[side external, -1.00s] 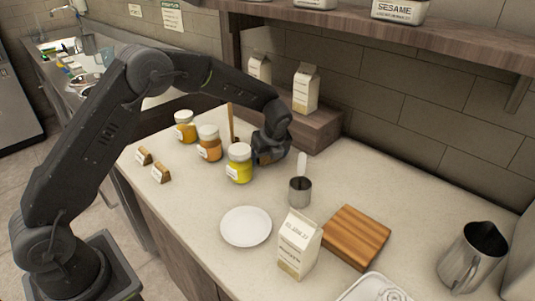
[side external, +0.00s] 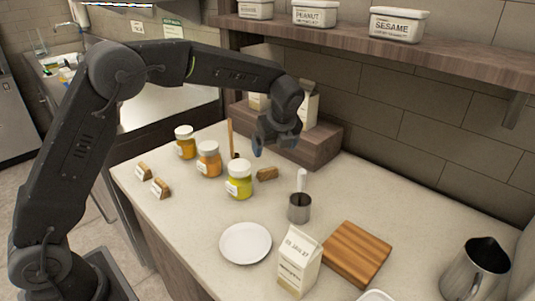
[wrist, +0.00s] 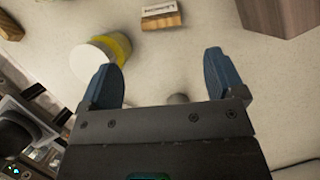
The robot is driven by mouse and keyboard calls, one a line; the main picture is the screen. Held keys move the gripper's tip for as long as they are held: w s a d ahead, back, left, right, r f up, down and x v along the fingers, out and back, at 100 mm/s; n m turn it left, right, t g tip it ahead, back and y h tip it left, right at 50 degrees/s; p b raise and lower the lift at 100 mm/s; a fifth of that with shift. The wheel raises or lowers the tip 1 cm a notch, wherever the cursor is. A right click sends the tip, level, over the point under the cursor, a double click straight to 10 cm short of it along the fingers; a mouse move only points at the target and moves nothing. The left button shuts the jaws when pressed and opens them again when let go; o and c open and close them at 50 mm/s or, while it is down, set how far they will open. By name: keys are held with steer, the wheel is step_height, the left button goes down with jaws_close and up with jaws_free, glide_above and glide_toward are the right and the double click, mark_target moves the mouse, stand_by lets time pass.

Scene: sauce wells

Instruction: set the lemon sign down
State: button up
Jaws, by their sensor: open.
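The lemon sign (side external: 267,174) is a small wooden block resting on the counter, just right of and behind the jar with yellow contents (side external: 239,181). In the wrist view the sign (wrist: 161,16) shows its white label reading LEMON, and the jar (wrist: 103,52) lies to its left. My gripper (side external: 264,147) is above the sign and apart from it. In the wrist view my gripper (wrist: 164,78) has its two blue fingers spread wide with nothing between them. In the side view the sign's label is not visible.
Two more jars (side external: 209,159) (side external: 186,142) stand in a row to the left, with two other small signs (side external: 160,188) (side external: 143,171) in front. A metal cup (side external: 299,212), white plate (side external: 245,244), carton (side external: 298,262) and wooden board (side external: 357,254) stand nearer. A wooden riser (side external: 320,146) is behind.

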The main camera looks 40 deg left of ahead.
steer(key=s+r+n+t+h, duration=0.2)
steer(key=s+r+n, duration=0.75)
steer(key=s, duration=0.45)
steer(key=s+d+f+n+t+h, duration=0.1)
steer(key=s+n+t+h, duration=0.1)
steer(key=s+n, duration=1.1)
steer(key=s, duration=0.4)
steer(key=shift+s+d+f, duration=0.15)
steer(key=shift+s+d, duration=0.05)
steer(key=shift+s, duration=0.2)
